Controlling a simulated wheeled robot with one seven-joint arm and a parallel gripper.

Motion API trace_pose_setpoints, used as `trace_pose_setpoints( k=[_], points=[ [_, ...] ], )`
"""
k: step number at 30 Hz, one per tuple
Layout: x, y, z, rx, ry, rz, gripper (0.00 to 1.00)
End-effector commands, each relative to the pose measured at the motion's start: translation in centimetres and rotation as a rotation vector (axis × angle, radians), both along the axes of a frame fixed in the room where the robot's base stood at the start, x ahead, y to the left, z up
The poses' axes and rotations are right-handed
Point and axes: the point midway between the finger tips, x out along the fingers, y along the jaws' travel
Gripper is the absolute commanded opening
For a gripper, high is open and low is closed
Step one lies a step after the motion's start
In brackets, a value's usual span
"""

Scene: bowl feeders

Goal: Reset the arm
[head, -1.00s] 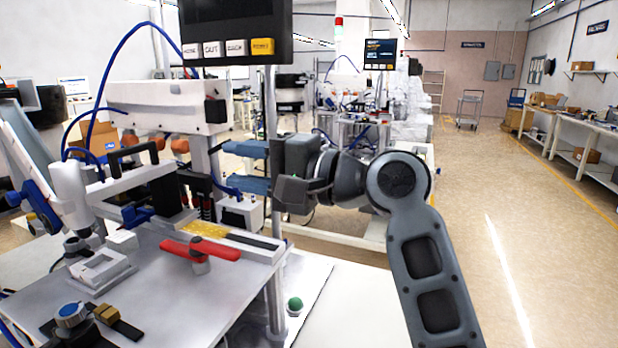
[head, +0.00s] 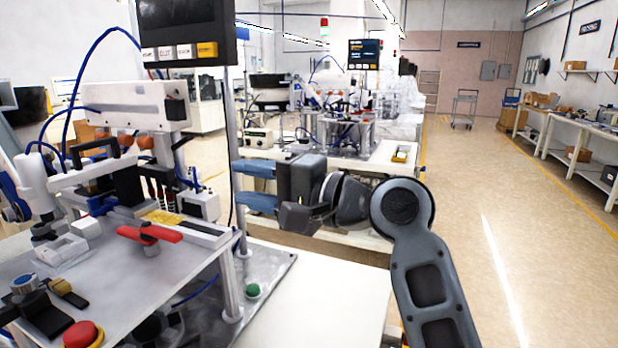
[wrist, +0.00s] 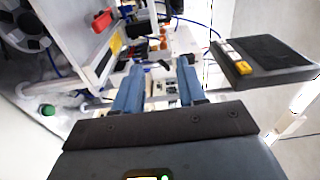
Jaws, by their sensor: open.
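My gripper (head: 256,186) is open, its two blue fingers pointing left in the head view, one above the other. No object shows between the fingers. It is in the air just right of the machine's metal post (head: 232,150). In the wrist view the two fingers of my gripper (wrist: 160,82) stand apart, with the machine table beyond them. My arm is bent at the elbow in the right half of the head view.
A machine table (head: 190,270) with a red handle (head: 150,233), a red button (head: 83,335) and a green button (head: 253,290) stands left. A monitor (head: 185,30) hangs above it. It also shows close by in the wrist view (wrist: 265,60). The floor (head: 540,230) at right is open.

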Motion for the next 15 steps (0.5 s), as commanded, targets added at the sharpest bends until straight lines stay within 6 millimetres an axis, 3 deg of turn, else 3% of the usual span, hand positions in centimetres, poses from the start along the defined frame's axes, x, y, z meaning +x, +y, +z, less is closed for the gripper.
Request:
trace_pose_setpoints(
  k=[8, 15],
  points=[
    [-0.5, -1.9, -4.8, -0.020, -0.011, -0.097, 0.40],
    [-2.2, -5.1, -11.5, -0.074, -0.036, -0.242, 0.40]
  ],
)
